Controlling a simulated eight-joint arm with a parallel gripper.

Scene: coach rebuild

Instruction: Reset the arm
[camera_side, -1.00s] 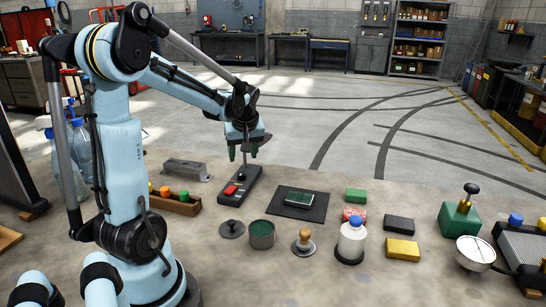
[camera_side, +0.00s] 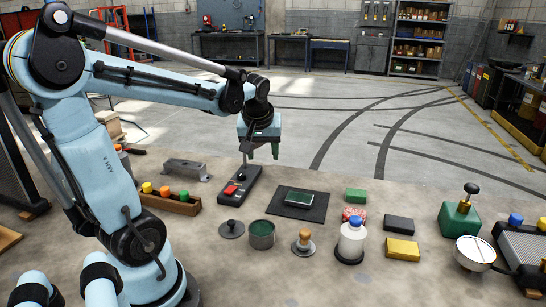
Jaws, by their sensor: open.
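My gripper (camera_side: 261,150) hangs from the wrist, pointing down, just above and behind a black control box. Its green fingers are apart with nothing seen between them; one is partly hidden by the gripper body. The control box (camera_side: 251,175) lies on the workbench, with red parts on top and a thin upright lever (camera_side: 244,165) at its far end. The lever's top lies in front of the gripper in the picture; I cannot tell whether they touch.
A wooden rack (camera_side: 160,201) with coloured caps and a grey metal bracket (camera_side: 185,169) lie left of the box. A dark mat (camera_side: 316,210), green tin (camera_side: 262,240), white bottle (camera_side: 352,240) and yellow block (camera_side: 402,250) stand to the right. Behind is open floor.

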